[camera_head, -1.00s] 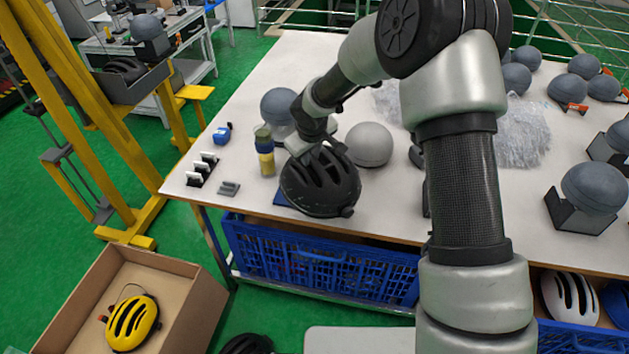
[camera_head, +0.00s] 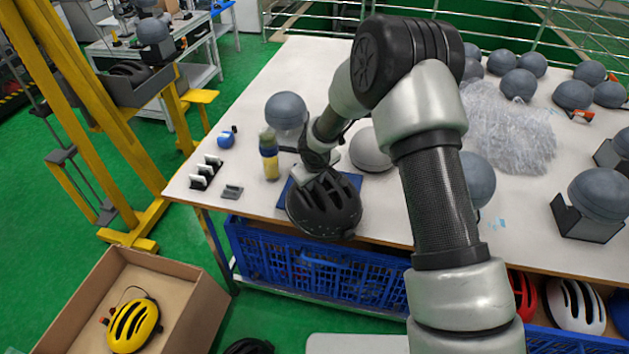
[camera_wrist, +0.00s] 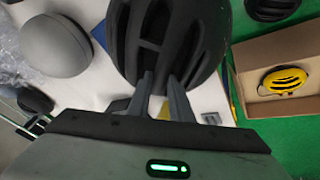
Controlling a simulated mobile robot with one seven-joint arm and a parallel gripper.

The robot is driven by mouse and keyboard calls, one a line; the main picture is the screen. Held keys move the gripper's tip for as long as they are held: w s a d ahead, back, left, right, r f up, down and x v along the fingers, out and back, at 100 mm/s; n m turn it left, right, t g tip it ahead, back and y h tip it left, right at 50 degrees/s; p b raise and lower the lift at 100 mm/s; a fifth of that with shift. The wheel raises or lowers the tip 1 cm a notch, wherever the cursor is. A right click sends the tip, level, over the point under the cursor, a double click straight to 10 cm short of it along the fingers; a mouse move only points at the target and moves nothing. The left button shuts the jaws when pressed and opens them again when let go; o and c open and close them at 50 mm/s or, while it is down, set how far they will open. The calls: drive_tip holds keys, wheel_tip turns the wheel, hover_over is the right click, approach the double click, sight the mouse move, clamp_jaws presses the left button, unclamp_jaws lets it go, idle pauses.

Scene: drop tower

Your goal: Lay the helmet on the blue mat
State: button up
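The black helmet (camera_head: 323,208) is at the front edge of the table, over the near part of the blue mat (camera_head: 352,180). The mat shows beside and behind it; I cannot tell whether the helmet touches it. The helmet's front reaches the table edge in the picture. My gripper (camera_head: 308,178) is at the helmet's back upper side. In the wrist view, the two fingers (camera_wrist: 161,82) are a little apart with a rib of the helmet (camera_wrist: 172,35) between them, so my gripper appears shut on it. The helmet's underside is hidden.
A pale grey dome (camera_head: 369,150) and a dark grey headform (camera_head: 286,110) stand behind the mat. A yellow-and-blue cylinder (camera_head: 269,158) stands to the left. A cardboard box (camera_head: 185,310) with a yellow helmet (camera_head: 133,324) is on the floor.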

drive_tip(key=o, duration=0.4)
drive_tip(key=shift+o, duration=0.2)
drive_tip(key=shift+s+r, duration=0.1)
drive_tip(key=shift+r, duration=0.35)
drive_tip(key=v, duration=1.1)
drive_tip(key=shift+s+r+p, duration=0.2)
drive_tip(key=shift+p, duration=0.1)
